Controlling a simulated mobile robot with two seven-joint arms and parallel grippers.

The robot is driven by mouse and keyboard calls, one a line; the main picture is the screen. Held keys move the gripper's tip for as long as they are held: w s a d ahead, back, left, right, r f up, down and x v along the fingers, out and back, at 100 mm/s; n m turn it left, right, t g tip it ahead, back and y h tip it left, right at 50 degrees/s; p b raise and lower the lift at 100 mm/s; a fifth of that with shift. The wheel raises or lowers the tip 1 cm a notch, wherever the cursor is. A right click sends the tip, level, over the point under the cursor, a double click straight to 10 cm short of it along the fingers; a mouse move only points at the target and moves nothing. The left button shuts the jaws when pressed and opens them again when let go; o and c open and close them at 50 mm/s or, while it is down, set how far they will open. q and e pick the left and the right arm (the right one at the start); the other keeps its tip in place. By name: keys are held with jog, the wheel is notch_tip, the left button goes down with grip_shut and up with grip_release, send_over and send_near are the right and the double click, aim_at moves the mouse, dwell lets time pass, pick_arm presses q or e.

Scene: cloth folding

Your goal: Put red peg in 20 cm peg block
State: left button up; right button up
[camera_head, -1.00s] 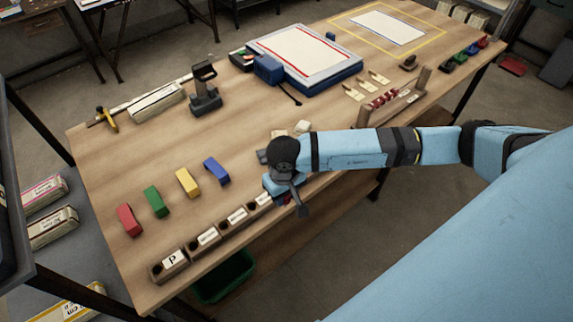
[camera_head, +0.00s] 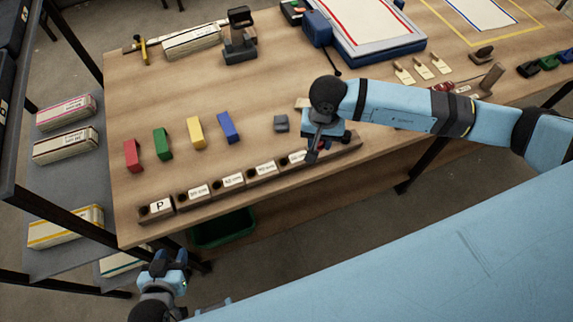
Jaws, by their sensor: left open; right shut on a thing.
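A row of wooden peg blocks with dark holes and white labels runs along the table's front edge. The leftmost block (camera_head: 156,208) is marked P; the labels on the others, such as the second block (camera_head: 192,194), are too small to read surely. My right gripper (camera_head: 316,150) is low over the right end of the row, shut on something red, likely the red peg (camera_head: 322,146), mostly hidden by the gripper. My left gripper (camera_head: 172,262) is open and empty, in front of and below the table's front edge.
Red (camera_head: 132,155), green (camera_head: 162,144), yellow (camera_head: 196,133) and blue (camera_head: 229,128) blocks stand behind the row. A small grey block (camera_head: 281,123) lies near my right gripper. A green bin (camera_head: 222,228) is under the table. The table middle is clear.

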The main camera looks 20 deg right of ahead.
jog(key=w+a+r+m+b, duration=0.3)
jog(key=a+m+b, duration=0.1)
jog(key=m, duration=1.1)
notch_tip(320, 180, up, 6)
jog(key=m+b, duration=0.8)
jog(key=m, duration=1.8)
send_over(283, 158)
jog(key=s, duration=0.1)
pick_arm(q)
notch_tip(283, 158, down, 11)
jog(key=d, duration=0.1)
jog(key=shift+w+n, duration=0.3)
jog(key=shift+w, duration=0.05)
pick_arm(e)
jog(key=f, duration=1.9)
jog(key=shift+s+a+f, duration=0.2)
jog(key=shift+f, duration=0.2)
jog(key=shift+f, duration=0.2)
jog(key=o, duration=0.9)
pick_arm(q)
jog(key=shift+f, duration=0.1)
pick_arm(e)
jog(key=shift+o, duration=0.2)
